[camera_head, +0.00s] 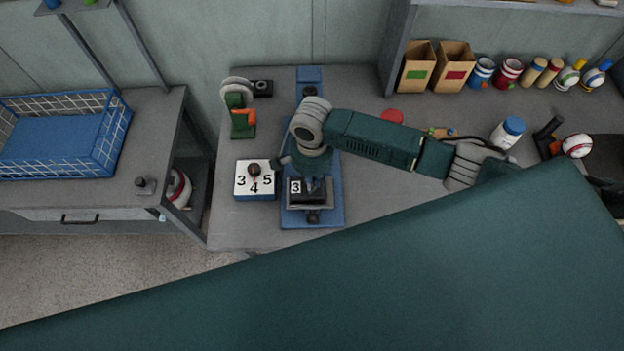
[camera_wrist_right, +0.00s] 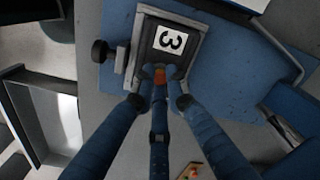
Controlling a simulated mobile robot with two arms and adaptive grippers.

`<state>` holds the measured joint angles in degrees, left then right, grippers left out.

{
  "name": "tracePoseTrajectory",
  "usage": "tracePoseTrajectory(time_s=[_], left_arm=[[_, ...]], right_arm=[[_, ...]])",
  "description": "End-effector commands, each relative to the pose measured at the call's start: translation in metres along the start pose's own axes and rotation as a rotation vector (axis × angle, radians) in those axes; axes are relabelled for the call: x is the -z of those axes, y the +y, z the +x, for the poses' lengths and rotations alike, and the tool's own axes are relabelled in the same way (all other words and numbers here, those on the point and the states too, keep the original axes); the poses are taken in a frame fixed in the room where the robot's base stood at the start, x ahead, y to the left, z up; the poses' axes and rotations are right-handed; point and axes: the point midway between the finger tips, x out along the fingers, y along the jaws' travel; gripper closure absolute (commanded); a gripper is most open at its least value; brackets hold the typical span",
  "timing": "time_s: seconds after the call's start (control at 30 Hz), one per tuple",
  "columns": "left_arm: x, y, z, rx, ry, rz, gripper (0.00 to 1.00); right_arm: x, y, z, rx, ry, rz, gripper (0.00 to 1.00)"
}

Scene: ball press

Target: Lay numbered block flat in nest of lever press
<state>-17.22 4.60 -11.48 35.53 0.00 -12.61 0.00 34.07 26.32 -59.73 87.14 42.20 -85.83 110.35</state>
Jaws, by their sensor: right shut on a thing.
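The dark block with a white label reading 3 (camera_head: 296,186) is at the front of the blue lever press (camera_head: 330,211). In the right wrist view the block (camera_wrist_right: 167,55) looks flat within the grey frame of the nest (camera_wrist_right: 200,21). My right gripper (camera_head: 312,184) points down over the press. In the wrist view its blue fingers (camera_wrist_right: 160,90) are closed in on the near end of the block. The fingertips and the block's underside are partly hidden, so I cannot tell if it rests fully on the nest floor. My left gripper is not in view.
A white bottle with blue cap (camera_head: 508,133) stands at right.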

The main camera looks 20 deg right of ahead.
Motion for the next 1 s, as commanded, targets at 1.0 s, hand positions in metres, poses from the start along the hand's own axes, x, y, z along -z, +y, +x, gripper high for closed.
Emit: tracePoseTrajectory(time_s=[1.0], left_arm=[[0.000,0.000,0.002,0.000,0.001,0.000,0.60]], right_arm=[[0.000,0.000,0.015,-0.001,0.000,0.000,1.00]])
